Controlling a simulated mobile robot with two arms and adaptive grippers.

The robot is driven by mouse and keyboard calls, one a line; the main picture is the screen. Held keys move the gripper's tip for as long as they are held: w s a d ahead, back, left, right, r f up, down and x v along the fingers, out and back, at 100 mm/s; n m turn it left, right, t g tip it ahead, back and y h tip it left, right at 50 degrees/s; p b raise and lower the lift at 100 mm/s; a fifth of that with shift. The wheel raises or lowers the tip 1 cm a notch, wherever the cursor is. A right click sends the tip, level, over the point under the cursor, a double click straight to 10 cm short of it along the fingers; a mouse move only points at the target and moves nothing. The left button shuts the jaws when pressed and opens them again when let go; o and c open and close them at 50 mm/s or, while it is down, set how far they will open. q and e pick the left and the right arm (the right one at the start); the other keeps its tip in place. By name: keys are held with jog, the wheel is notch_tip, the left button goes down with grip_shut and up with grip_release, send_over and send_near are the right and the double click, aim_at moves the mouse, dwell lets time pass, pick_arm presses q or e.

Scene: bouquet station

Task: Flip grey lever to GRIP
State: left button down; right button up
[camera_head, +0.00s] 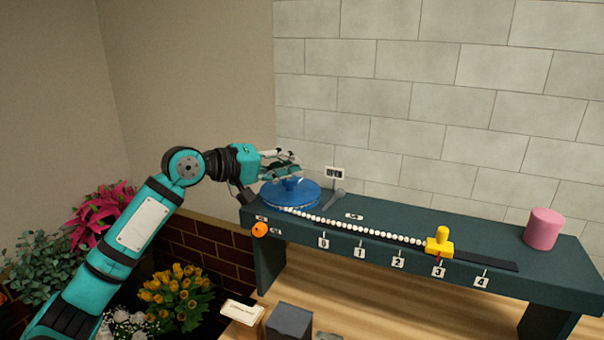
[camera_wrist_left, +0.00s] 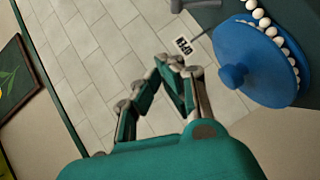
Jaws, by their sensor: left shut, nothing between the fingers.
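The grey lever (camera_head: 336,197) stands on the dark green bench just right of the blue wheel (camera_head: 290,192). Its tip leans up toward a small white OPEN sign (camera_head: 334,172). A grey piece that looks like the lever (camera_wrist_left: 192,4) shows at the top edge of the left wrist view, partly cut off. My left gripper (camera_head: 293,166) is shut and empty, above and behind the blue wheel, left of the lever. In the left wrist view its fingers (camera_wrist_left: 175,65) come together near the sign (camera_wrist_left: 184,45). My right gripper is out of view.
A string of white beads (camera_head: 362,229) runs from the wheel to a yellow slider (camera_head: 439,243) near mark 3. An orange knob (camera_head: 259,229) is on the bench's front left. A pink cylinder (camera_head: 543,229) stands at the right end. Flowers (camera_head: 175,290) are below left.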

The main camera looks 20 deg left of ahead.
pick_arm(q)
jog(key=s, duration=0.1)
jog(key=s+a+r, duration=0.1)
jog(key=s+b, duration=0.1)
jog(key=shift+s+a+r, duration=0.15)
jog(key=shift+a+r, duration=0.2)
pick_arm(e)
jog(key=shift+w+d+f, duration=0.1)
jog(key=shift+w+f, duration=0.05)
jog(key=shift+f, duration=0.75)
pick_arm(q)
jog(key=shift+a, duration=0.1)
